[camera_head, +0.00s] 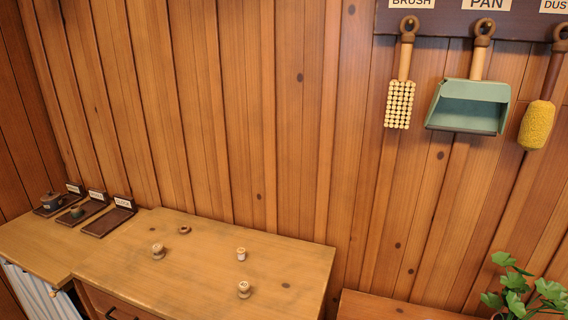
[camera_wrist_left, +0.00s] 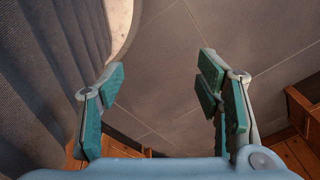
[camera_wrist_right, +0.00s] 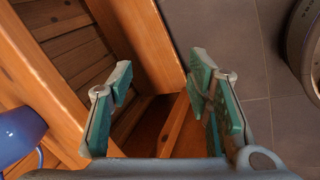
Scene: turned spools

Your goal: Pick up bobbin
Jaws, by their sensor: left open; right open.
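Three small pale turned spools stand on the wooden cabinet top in the head view: a left spool (camera_head: 158,251), a back right spool (camera_head: 241,254) and a front right spool (camera_head: 244,290). A low darker ring-like piece (camera_head: 184,230) lies behind them. Which one is the bobbin I cannot tell. My left gripper (camera_wrist_left: 160,68) is open and empty above a tiled floor, beside grey cloth. My right gripper (camera_wrist_right: 160,68) is open and empty near wooden furniture. Neither gripper shows in the head view, and no spool shows in the wrist views.
Several labelled dark trays stand at the back left; one tray (camera_head: 108,222) is empty, others hold a dark pot (camera_head: 52,200) and a small greenish piece (camera_head: 77,212). A brush (camera_head: 399,104), dustpan (camera_head: 468,107) and yellow duster (camera_head: 537,125) hang on the wall. A plant (camera_head: 520,290) stands right.

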